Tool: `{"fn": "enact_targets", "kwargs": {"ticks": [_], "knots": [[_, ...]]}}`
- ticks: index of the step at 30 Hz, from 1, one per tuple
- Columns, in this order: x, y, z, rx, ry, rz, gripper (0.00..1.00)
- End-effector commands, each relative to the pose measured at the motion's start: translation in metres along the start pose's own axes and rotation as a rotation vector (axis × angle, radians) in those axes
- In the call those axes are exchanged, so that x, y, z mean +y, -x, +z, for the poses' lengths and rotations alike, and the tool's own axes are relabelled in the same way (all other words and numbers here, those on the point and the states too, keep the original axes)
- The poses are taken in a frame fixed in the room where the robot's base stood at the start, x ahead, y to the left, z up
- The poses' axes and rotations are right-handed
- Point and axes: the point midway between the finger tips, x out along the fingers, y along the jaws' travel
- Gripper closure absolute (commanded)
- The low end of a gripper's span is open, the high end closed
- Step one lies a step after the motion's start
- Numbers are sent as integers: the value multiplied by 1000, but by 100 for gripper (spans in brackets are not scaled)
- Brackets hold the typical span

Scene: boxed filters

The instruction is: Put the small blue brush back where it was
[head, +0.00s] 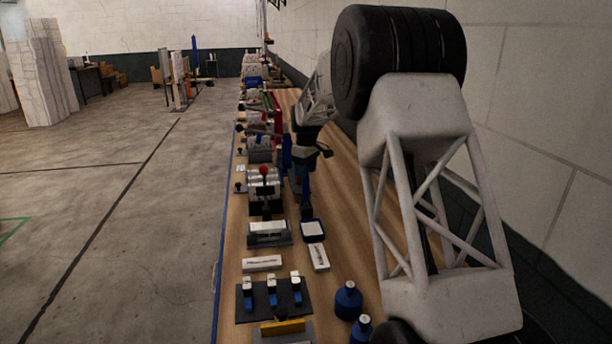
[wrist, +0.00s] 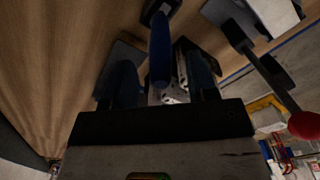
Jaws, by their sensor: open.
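A slim blue handle, which looks like the small blue brush (wrist: 160,52), lies between the two dark fingers of my gripper (wrist: 162,75) in the wrist view. The fingers are apart, with a visible gap to the handle on each side. In the head view my gripper (head: 304,182) hangs over the bench, and a narrow blue upright shape below it may be the handle or a finger. A blue-rimmed square pad with a pale top (head: 312,230) is just below it. The handle's far end reaches a dark square end; whether it touches the pad I cannot tell.
The long wooden bench (head: 236,222) runs along the wall. A machine with a red knob (head: 264,171) stands left of my gripper; the knob also shows in the wrist view (wrist: 305,125). White boxes (head: 262,264), a dark clamp rack (head: 245,310) and blue bottles (head: 348,303) stand nearer.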

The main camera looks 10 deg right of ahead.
Motion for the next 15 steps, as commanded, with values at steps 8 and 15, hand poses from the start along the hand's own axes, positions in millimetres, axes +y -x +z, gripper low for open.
{"fn": "enact_targets", "kwargs": {"ticks": [8,15], "knots": [[0,44,0,1,0,1,47],[0,78,0,0,0,0,47]]}}
